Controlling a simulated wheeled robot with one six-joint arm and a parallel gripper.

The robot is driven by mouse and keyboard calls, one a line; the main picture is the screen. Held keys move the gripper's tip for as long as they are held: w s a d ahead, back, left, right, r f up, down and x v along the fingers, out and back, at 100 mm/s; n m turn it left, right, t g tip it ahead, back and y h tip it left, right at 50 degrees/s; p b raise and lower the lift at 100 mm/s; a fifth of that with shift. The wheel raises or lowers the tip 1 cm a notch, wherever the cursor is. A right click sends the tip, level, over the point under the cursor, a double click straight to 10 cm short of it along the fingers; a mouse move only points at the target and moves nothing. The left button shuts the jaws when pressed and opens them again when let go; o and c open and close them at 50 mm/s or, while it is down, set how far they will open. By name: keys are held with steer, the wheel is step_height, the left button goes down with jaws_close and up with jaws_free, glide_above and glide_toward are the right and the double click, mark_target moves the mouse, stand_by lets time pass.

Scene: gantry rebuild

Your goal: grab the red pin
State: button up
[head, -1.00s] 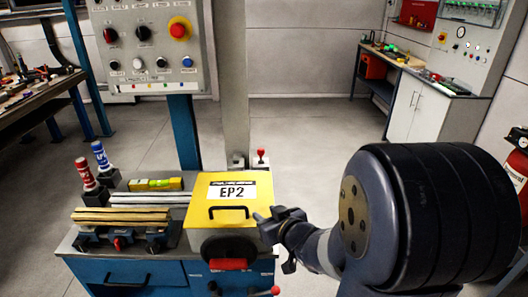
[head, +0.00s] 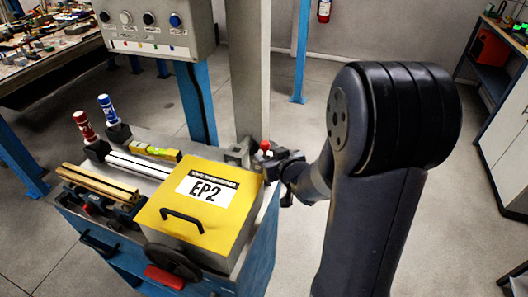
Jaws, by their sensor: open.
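The red pin (head: 265,145) shows as a small red knob standing upright at the back right corner of the cabinet top, just behind the yellow EP2 box (head: 220,212). My gripper (head: 273,168) is right beside the pin, at the right edge of the cabinet. Its jaws are open and hold nothing that I can see. The pin's lower part is hidden by the gripper and the box, and I cannot tell whether the jaws are around it or only next to it.
The yellow box with its black handle stands close on the gripper's left. A grey post (head: 247,75) rises behind the pin. A red marker (head: 85,125), a blue marker (head: 107,108) and a yellow level (head: 155,151) are further left.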

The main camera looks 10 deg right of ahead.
mark_target(266, 151)
steer(key=x, duration=0.3)
steer(key=shift+w+d+f+p, duration=0.15)
steer(key=shift+w+d+p, duration=0.05)
steer(key=shift+w+p, duration=0.2)
steer(key=shift+w+a+f, duration=0.15)
steer(key=shift+w+f, duration=0.1)
steer(key=shift+w, duration=0.3)
steer(key=shift+c, duration=0.6)
steer(key=c, duration=0.9)
steer(key=shift+c, duration=0.2)
